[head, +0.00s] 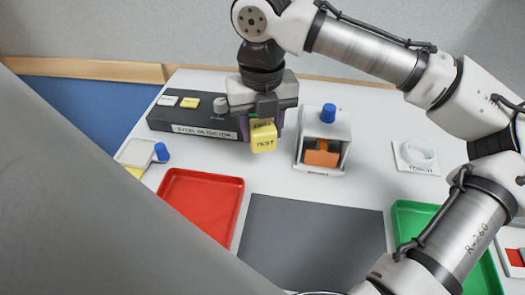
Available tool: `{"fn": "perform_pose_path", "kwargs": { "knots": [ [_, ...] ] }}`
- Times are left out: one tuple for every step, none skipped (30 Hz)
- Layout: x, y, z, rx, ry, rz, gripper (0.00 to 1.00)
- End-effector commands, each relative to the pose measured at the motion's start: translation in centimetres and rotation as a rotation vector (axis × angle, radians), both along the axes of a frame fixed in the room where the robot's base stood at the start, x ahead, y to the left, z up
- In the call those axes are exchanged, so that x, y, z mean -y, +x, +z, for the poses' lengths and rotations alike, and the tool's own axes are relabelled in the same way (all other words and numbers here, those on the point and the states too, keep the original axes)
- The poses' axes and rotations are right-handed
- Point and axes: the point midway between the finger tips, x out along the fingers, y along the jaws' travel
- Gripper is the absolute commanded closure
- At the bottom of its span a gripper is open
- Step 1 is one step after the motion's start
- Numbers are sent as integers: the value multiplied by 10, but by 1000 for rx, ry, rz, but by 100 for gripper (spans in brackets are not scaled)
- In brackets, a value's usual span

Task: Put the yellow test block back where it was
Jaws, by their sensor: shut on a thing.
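The yellow test block (264,143), with TEST printed on its front, is held in my gripper (263,124). The gripper points down and is shut on the block, just in front of the right end of a long black box (222,134). The block appears to be above the table; its exact height cannot be told. On top of the black box are a white piece (167,100), a small yellow piece (190,102) and a grey knob (221,105). My gripper hides the right end of the box.
Right of my gripper stands a white open-fronted box (333,131) with a blue knob and an orange piece inside. A red tray (206,175), dark mat (318,215), green tray (413,210), white frame (128,150) and white ring plate (426,167) lie around. Bare white table lies between them.

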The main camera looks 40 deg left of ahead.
Motion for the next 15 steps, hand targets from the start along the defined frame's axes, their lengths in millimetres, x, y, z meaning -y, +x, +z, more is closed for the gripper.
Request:
{"fn": "perform_pose_path", "kwargs": {
  "knots": [
    [1,0,-10,1,-3,-1,82],
    [1,0,-15,1,-2,-1,82],
    [0,0,-21,1,-1,-1,82],
    [0,0,-25,1,-1,-1,82],
    [0,0,-28,1,-1,-1,82],
    [0,0,-31,1,-1,-1,82],
    [0,0,-33,1,-1,-1,82],
    [0,0,-34,1,0,-1,82],
    [0,0,-38,1,-1,-2,82],
    [1,0,-43,1,-1,-2,82],
    [1,0,-47,1,-1,-2,82],
    [0,0,-54,1,-2,-2,82],
    [0,0,-58,0,-1,-2,82],
    [0,0,-62,1,-2,-2,82],
    [0,0,-66,1,-1,-2,82]
  ]
}}
